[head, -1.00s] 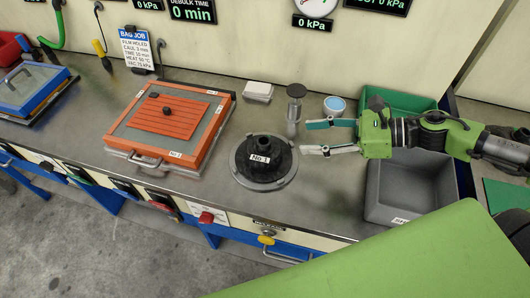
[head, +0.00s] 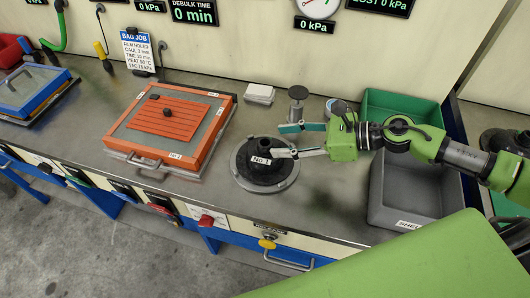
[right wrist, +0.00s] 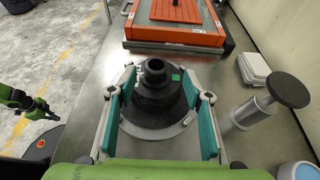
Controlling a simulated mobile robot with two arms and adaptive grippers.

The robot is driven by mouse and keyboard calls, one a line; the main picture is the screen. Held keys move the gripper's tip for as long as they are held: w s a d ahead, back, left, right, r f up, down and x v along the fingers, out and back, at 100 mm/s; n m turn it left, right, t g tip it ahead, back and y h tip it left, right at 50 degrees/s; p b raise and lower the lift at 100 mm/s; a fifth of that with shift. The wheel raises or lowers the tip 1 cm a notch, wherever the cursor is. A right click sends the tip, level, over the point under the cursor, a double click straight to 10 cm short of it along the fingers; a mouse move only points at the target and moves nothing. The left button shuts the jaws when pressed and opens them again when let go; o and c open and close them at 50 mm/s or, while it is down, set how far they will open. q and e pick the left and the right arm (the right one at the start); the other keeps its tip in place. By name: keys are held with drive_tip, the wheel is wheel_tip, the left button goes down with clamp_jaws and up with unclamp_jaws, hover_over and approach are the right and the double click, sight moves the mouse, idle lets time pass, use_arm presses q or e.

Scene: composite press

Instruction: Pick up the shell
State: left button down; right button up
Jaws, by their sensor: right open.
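The shell, a black stepped cone with a white "No 1" label, stands upright on a round grey plate (head: 240,178) on the bench. It shows in the head view (head: 265,172) and in the right wrist view (right wrist: 155,85). My right gripper (head: 284,141) is open and empty, reaching in from the right. In the right wrist view its two teal-padded fingers (right wrist: 158,112) extend on either side of the shell, with gaps visible. In the head view one fingertip overlaps the shell's label; contact cannot be told. A green arm part, apparently my left one, shows at the wrist view's left edge.
A grey bin (head: 400,217) with a partly hidden label and a green bin (head: 408,105) stand right. A metal post with a round dark top (head: 298,93) stands close behind my right gripper. An orange-framed press (head: 210,140) lies left. White blocks (head: 260,93) lie behind.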

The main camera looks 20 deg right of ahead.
sight(266, 142)
drive_tip(key=p+x, duration=0.2)
drive_tip(key=x, duration=0.1)
drive_tip(key=p+x, duration=0.1)
drive_tip(key=x, duration=0.1)
drive_tip(key=shift+s+a+r, duration=0.2)
drive_tip(key=shift+r, duration=0.1)
drive_tip(key=shift+w+a+f, duration=0.15)
drive_tip(key=shift+a+f, duration=0.1)
drive_tip(key=shift+f, duration=0.05)
clamp_jaws()
